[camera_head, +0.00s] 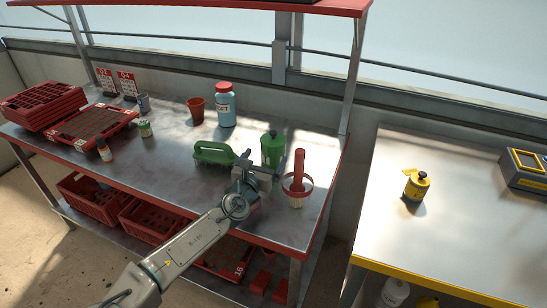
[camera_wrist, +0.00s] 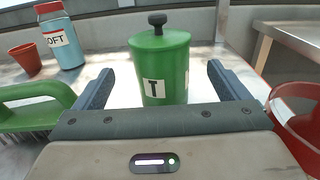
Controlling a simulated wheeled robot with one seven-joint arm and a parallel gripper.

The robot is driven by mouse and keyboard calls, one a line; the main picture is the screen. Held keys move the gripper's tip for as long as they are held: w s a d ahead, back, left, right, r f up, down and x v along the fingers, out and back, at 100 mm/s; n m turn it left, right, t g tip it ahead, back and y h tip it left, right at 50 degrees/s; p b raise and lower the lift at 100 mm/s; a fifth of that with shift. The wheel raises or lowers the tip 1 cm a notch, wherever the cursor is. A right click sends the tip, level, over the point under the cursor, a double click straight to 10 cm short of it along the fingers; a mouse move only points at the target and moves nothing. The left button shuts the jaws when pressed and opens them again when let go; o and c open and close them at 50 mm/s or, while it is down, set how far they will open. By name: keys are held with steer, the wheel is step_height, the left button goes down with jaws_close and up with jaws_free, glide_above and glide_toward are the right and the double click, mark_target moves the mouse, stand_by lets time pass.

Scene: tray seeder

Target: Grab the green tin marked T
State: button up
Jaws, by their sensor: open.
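The green tin marked T (camera_wrist: 160,62) stands upright, with a dark knob on its lid and a black-on-white T label facing my wrist camera. In the head view the tin (camera_head: 272,149) stands on the metal bench near its right end. My gripper (camera_wrist: 160,88) is open, with one finger on each side of the tin's lower front. The tin is just ahead of and between the fingertips; I cannot tell whether they touch it. In the head view my gripper (camera_head: 252,169) is right in front of the tin, and my wrist partly hides its base.
A green-handled brush (camera_head: 214,153) lies close on the left. A blue bottle (camera_head: 226,108) and a red pot (camera_head: 196,110) stand behind. A yellow tin (camera_head: 416,186) stands on the right table.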

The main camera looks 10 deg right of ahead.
mark_target(269, 151)
steer(key=shift+x, duration=3.05)
steer(key=shift+r, duration=0.15)
steer(key=c, duration=2)
steer(key=shift+c, duration=0.3)
steer(key=shift+r, duration=0.1)
